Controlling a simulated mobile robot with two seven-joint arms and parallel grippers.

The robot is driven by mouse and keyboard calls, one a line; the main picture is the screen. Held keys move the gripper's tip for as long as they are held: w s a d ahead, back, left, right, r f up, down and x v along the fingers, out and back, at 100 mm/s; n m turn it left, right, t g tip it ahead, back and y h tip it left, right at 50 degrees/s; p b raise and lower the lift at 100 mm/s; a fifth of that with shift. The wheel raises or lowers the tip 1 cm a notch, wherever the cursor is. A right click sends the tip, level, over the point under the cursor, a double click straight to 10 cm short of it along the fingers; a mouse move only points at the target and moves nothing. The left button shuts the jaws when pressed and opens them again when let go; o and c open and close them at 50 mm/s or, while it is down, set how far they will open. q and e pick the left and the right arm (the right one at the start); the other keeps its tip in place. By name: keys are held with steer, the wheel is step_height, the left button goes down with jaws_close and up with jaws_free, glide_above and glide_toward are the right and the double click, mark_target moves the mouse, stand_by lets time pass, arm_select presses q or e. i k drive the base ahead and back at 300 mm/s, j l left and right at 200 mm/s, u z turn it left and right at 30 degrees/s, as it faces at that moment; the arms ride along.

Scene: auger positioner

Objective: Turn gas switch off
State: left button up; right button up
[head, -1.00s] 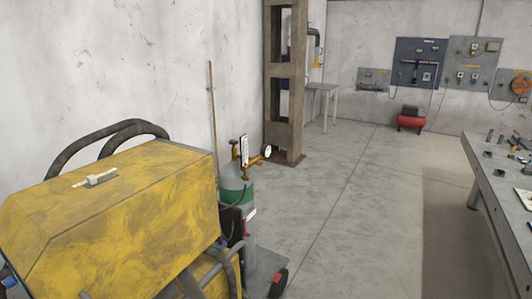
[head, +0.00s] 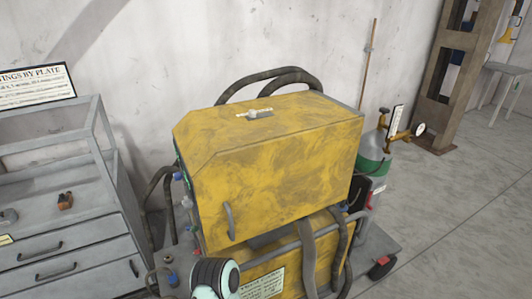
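A yellow, scuffed machine (head: 270,165) stands in the middle of the head view. A small grey switch-like knob (head: 259,113) sits on a white label on its top. A grey and green gas cylinder (head: 374,157) stands behind its right side, with a brass valve and regulator (head: 398,135) and a round white gauge (head: 419,129). I cannot tell which of these is the gas switch, nor read the knob's setting. A white and black rounded part at the bottom edge looks like a piece of my arm. Neither gripper shows.
A grey drawer cabinet (head: 75,259) with an open shelf stands close on the left. Hoses (head: 270,77) loop behind the machine and hang at its front. The machine and cylinder share a wheeled cart (head: 378,246). Open floor (head: 465,225) lies to the right.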

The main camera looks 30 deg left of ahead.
mark_target(195, 228)
steer(key=j+u, duration=0.15)
steer(key=u, duration=0.25)
steer(key=k+j+u, duration=0.1)
steer(key=u, duration=0.25)
steer(key=j+u, duration=0.25)
steer(key=u, duration=0.15)
steer(key=j+u, duration=0.15)
steer(key=u, duration=0.2)
steer(key=i+j+z, duration=0.1)
steer(key=j+z, duration=0.15)
steer(key=z, duration=0.25)
steer(key=j+z, duration=0.25)
steer(key=z, duration=0.25)
steer(key=j+z, duration=0.3)
steer(key=j, duration=0.8)
steer(key=i, duration=0.05)
